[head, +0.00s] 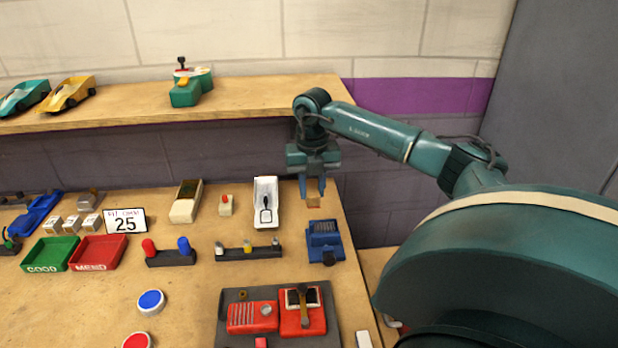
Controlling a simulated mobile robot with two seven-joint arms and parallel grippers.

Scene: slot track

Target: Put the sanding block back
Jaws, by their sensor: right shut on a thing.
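My right gripper (313,188) reaches in from the right and points down over the back right of the bench. It is shut on a small tan-brown block (313,202), which looks like the sanding block; only its lower part shows between the fingertips. The block is held near a blue holder (325,240), which stands in front of it; the gap between them is hard to judge. My left gripper is not in view.
A dark rack with several pegs (249,252) and a grey mat with red parts (232,300) lie nearer. A shelf (250,98) runs behind. Bare bench (90,300) shows at front left.

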